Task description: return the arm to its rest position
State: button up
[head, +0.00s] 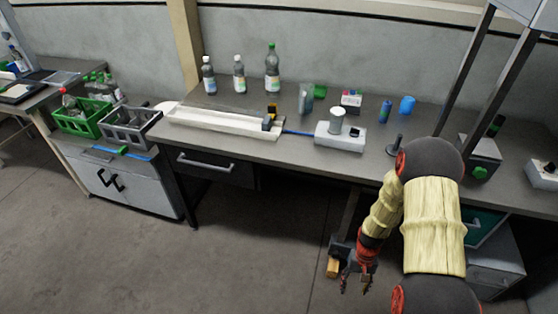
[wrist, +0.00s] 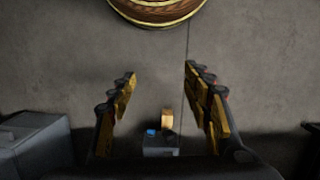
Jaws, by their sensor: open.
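My gripper (head: 357,282) hangs low in front of the workbench in the head view, with its fingers pointing down toward the floor. My arm is folded at the right, in a cream sleeve with dark joints. In the wrist view my gripper (wrist: 158,90) shows two fingers with yellowish pads standing wide apart. Nothing is between the fingertips but the grey floor seen beyond them.
The workbench (head: 330,170) bears bottles (head: 272,68), a long white tray (head: 215,123) and a white device (head: 340,138) with a cylinder on top. Green (head: 82,117) and grey (head: 130,127) crates stand left.

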jog(key=s+a+r+t, duration=0.2)
jog(key=s+r, duration=0.2)
jog(key=r, duration=1.2)
jog(key=s+a+r+n+t+b, duration=0.1)
jog(key=s+a+r+t, duration=0.2)
jog(key=r, duration=1.3)
jog(key=s+a+r+n+t+b, duration=0.1)
jog(key=s+a+r+t, duration=0.2)
jog(key=r, duration=1.3)
jog(key=s, duration=0.2)
jog(key=shift+s+a+h, duration=0.25)
jog(key=shift+s+h, duration=0.05)
jog(key=shift+c, duration=0.9)
